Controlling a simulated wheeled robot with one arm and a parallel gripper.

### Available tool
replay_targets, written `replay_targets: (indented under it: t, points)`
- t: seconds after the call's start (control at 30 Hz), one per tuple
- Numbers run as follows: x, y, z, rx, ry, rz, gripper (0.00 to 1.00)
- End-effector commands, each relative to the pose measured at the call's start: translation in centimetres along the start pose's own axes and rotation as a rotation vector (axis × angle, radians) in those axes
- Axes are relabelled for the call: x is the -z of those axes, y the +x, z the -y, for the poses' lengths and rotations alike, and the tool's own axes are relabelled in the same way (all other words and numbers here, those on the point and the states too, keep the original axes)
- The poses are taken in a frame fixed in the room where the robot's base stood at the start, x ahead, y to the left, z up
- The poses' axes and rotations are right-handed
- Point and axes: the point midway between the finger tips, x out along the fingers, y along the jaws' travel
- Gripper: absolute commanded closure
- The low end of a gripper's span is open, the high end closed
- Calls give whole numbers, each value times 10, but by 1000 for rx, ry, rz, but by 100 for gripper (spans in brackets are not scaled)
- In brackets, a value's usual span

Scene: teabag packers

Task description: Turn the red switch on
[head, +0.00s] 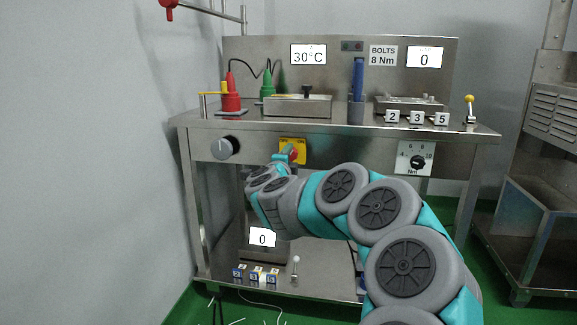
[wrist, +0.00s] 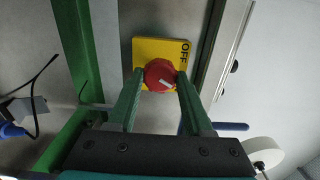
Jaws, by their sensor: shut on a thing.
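The red switch (wrist: 159,75) is a round knob with a white mark on a yellow plate (wrist: 180,52). The word OFF shows at the plate's right side in the wrist view. My gripper (wrist: 160,78) has one green finger on each side of the knob and is shut on it. In the head view the yellow plate (head: 299,144) is on the front panel of the steel workbench, and the red switch (head: 294,154) is partly hidden by my gripper (head: 288,157). The white mark slants in the wrist view.
The steel workbench (head: 330,126) bears a red plug (head: 230,98), a green plug (head: 267,88) and displays. A grey knob (head: 224,148) is left of the switch, and a black Nm dial (head: 417,162) is to the right. A lower shelf holds small numbered blocks (head: 256,274).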

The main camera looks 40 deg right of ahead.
Motion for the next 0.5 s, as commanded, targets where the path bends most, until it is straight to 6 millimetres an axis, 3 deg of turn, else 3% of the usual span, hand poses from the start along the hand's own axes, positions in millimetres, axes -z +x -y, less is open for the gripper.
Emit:
replay_targets:
  t: [0.5]
  points:
    - [1, 0, -2, -3, 252, -2, 100]
